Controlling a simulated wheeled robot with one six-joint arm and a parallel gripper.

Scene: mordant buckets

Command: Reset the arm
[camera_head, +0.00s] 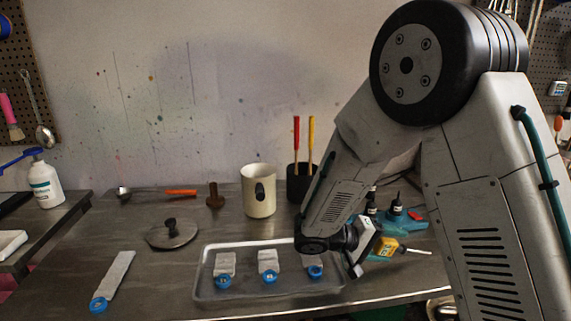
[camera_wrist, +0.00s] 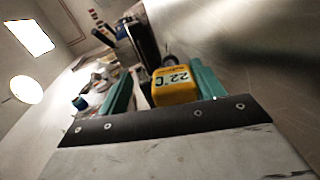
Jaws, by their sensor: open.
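My gripper (camera_wrist: 161,76) shows its two teal fingers spread apart in the wrist view, with nothing clasped between them. A yellow thermometer (camera_wrist: 175,84) reading 22°C appears between the fingers, beyond the dark mounting plate. In the head view my arm reaches down from the right, with its wrist low over the right end of the tray. The thermometer (camera_head: 385,247) lies by the gripper there, its probe pointing right. Whether the fingers touch it cannot be told.
A clear tray (camera_head: 240,291) holds several cloth swatches with blue rings. One more tagged swatch (camera_head: 114,276) lies left. A lid (camera_head: 172,233), cream pot (camera_head: 259,191), and dark holder (camera_head: 299,183) with red and yellow handles stand behind. Dropper bottles (camera_head: 396,205) stand beyond the wrist.

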